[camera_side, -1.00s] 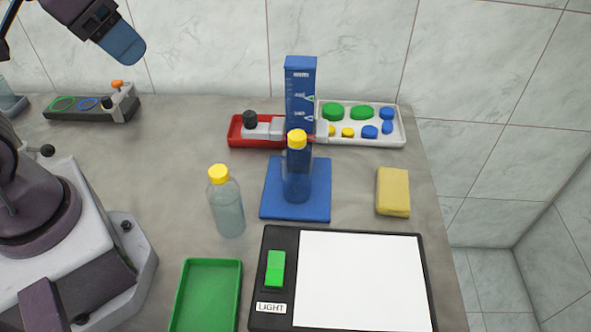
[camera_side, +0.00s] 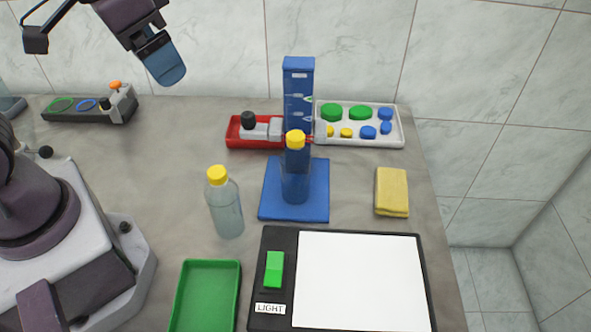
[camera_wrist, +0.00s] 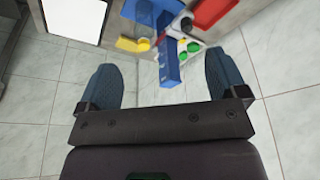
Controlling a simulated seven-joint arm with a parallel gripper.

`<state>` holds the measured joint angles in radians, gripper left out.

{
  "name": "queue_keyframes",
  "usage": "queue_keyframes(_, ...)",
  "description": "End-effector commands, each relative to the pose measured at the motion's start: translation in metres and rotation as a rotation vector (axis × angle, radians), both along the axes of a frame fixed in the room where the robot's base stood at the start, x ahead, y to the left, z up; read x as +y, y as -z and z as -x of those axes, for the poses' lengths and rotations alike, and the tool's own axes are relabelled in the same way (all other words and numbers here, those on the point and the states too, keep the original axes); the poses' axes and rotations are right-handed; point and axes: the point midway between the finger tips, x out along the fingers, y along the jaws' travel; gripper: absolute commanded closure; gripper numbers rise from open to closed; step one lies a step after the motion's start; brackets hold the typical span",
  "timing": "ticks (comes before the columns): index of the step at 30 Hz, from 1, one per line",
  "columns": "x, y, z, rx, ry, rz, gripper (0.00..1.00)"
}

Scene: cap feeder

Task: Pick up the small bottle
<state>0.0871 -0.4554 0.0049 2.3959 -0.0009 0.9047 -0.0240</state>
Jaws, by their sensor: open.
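Two clear bottles with yellow caps show in the side view. One bottle (camera_side: 227,208) stands upright on the grey table, left of the blue stand. The other bottle (camera_side: 295,182) stands upright on the base of the blue stand (camera_side: 316,205), in front of its tall column. My gripper (camera_side: 168,66) is high at the upper left, above and apart from both bottles. In the wrist view my gripper (camera_wrist: 161,82) has its two blue fingers wide apart with nothing held between them. The table bottle is not clearly seen in the wrist view.
A green tray (camera_side: 207,262) and a light panel (camera_side: 360,280) lie at the front.

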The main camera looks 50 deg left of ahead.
Motion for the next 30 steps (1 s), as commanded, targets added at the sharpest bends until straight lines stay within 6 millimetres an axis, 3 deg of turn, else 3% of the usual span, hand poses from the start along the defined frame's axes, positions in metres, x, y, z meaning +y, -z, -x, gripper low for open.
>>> queue_keyframes(8, -0.038, 0.037, -0.079, 0.213, -0.293, 0.05, 0.09)
queue_keyframes(15, -0.076, 0.085, -0.146, 0.31, -0.833, 0.081, 0.09)
queue_keyframes(18, -0.083, 0.089, -0.165, 0.297, -1.067, 0.115, 0.09)
queue_keyframes(25, -0.085, 0.078, -0.174, 0.264, -1.382, 0.183, 0.09)
queue_keyframes(30, -0.084, 0.094, -0.173, 0.266, -1.426, 0.185, 0.09)
